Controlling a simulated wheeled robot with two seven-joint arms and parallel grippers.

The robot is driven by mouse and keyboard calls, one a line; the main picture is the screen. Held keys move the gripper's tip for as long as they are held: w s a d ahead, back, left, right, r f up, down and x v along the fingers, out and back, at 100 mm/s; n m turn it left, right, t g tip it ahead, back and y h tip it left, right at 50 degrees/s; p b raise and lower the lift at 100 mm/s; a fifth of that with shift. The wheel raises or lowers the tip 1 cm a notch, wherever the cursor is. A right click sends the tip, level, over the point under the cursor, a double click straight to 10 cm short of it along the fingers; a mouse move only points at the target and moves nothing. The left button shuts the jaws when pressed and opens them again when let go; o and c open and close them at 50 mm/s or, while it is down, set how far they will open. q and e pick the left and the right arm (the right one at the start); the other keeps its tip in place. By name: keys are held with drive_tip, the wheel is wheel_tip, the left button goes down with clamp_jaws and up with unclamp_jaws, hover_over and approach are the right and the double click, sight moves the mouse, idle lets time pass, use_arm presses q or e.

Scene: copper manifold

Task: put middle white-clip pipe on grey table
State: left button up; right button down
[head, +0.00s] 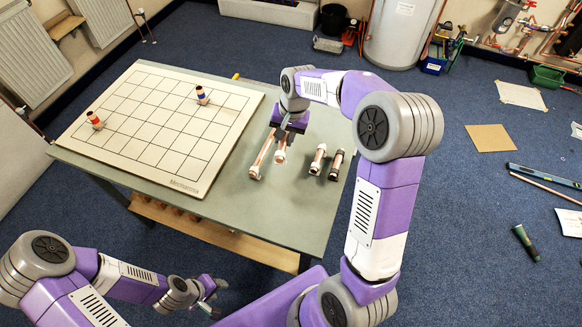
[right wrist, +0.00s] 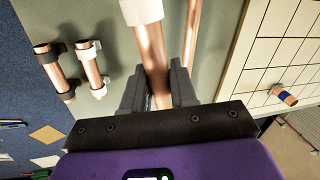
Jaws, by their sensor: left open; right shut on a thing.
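My right gripper (head: 288,125) is over the grey-green table (head: 235,205). It is shut on a copper pipe with a white clip (right wrist: 150,50), whose lower end shows in the head view (head: 281,155). The fingers (right wrist: 158,88) grip the pipe from both sides; I cannot tell how far it is above the table. Another, longer copper pipe (head: 262,158) with a pale end lies just left of it. Two short pipes, one with pale ends (head: 317,158) and one with dark ends (head: 336,165), lie to the right. My left gripper (head: 210,290) is open and empty, off the table.
A white gridded board (head: 145,150) covers the table's left part. A red-banded piece (head: 95,120) and a blue-banded piece (head: 202,95) stand on it. The table's front right part is clear. Tools and cardboard (head: 490,138) lie on the blue floor.

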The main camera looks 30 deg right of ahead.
drive_tip(key=d+m+b, duration=0.2)
drive_tip(key=d+b, duration=0.1)
use_arm(q)
wheel_tip(320, 180, down, 7)
drive_tip(key=b, duration=0.3)
drive_tip(key=shift+f, duration=0.2)
use_arm(e)
approach(290, 159)
drive_tip(key=f, duration=0.3)
drive_tip(key=w+a+f, duration=0.1)
drive_tip(key=f, duration=0.1)
drive_tip(key=shift+f, duration=0.35)
drive_tip(key=shift+f, duration=0.2)
use_arm(q)
drive_tip(key=shift+f, duration=0.1)
use_arm(e)
drive_tip(key=c, duration=0.9)
unclamp_jaws()
drive_tip(key=shift+r, duration=0.15)
use_arm(q)
wheel_tip(290, 159, up, 4)
drive_tip(key=p, duration=0.3)
drive_tip(key=shift+p, duration=0.35)
use_arm(e)
drive_tip(key=r, duration=0.4)
drive_tip(key=s+d+r, duration=0.1)
drive_tip(key=r, duration=0.3)
drive_tip(key=s+r, duration=0.1)
drive_tip(key=r, duration=0.3)
drive_tip(key=shift+d, duration=0.2)
